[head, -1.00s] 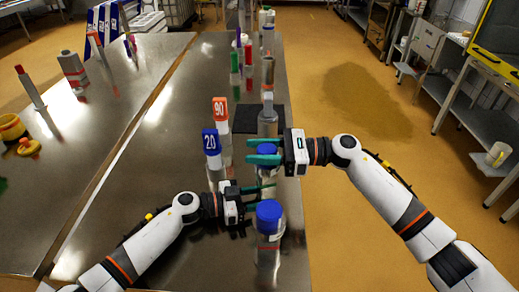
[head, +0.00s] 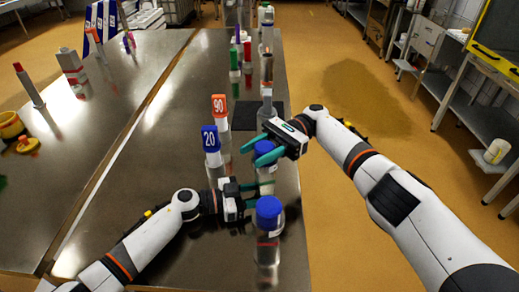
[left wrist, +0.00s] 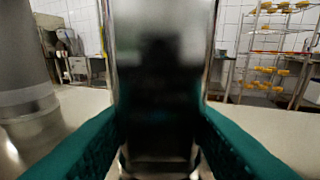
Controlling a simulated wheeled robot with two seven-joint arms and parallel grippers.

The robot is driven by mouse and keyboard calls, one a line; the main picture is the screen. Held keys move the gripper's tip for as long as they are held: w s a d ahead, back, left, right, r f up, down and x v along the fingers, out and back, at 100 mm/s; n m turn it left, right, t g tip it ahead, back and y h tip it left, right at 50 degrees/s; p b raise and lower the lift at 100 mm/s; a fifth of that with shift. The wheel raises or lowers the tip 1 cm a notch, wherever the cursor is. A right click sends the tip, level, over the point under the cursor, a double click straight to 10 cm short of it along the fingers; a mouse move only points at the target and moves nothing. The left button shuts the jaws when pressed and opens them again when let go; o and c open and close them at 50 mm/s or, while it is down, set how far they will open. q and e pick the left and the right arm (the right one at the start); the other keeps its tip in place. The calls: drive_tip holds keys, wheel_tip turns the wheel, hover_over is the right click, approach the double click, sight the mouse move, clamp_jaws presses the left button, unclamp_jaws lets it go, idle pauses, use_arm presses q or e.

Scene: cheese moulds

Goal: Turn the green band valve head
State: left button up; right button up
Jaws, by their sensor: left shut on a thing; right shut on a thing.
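A clear, shiny cylinder with a blue cap (head: 264,148) stands upright on the metal table (head: 150,220). My right gripper (head: 258,150) is shut on the blue cap, its teal fingers slanting to the lower left. My left gripper (head: 258,188) is shut on the cylinder's body below. In the left wrist view the shiny body (left wrist: 160,80) fills the space between the teal fingers. No green band shows on this cylinder; my grippers hide part of it.
Behind is a dark mat (head: 246,116). The left table has wide bare areas.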

sight(261, 148)
drive_tip(key=shift+w+d+f+h, duration=0.1)
drive_tip(key=shift+w+d+h, duration=0.1)
drive_tip(key=shift+d+h, duration=0.1)
idle(0.4)
drive_tip(key=o, duration=1)
drive_tip(key=shift+c, duration=0.2)
wheel_tip(261, 148, up, 10)
drive_tip(key=shift+r, duration=0.1)
